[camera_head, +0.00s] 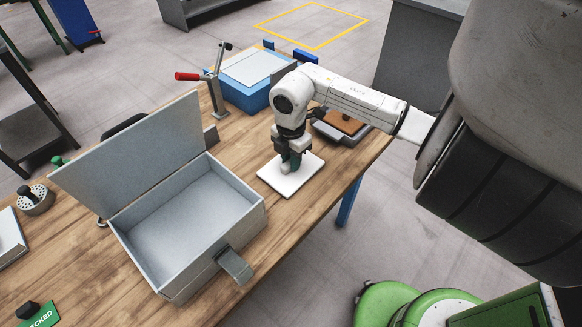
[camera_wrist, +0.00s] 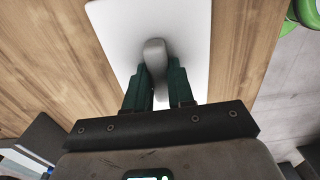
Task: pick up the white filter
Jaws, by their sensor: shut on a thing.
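The white filter (camera_head: 290,179) is a flat white square plate near the right edge of the wooden table. In the wrist view the white filter (camera_wrist: 185,25) has a pale grey rounded grip (camera_wrist: 154,58) standing up from its middle. My gripper (camera_head: 289,163) is above the plate, pointing down. In the wrist view its dark green fingers (camera_wrist: 155,80) are shut on the grip from both sides. The fingers hide part of the grip. I cannot tell whether the plate rests on the table or is slightly raised.
An open grey box (camera_head: 190,222) with its lid up stands left of the plate on the wooden table (camera_head: 225,290). Behind are a blue case (camera_head: 243,95) and a red-handled lever tool (camera_head: 214,85). A dark tray with a brown piece (camera_head: 341,126) lies behind my gripper.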

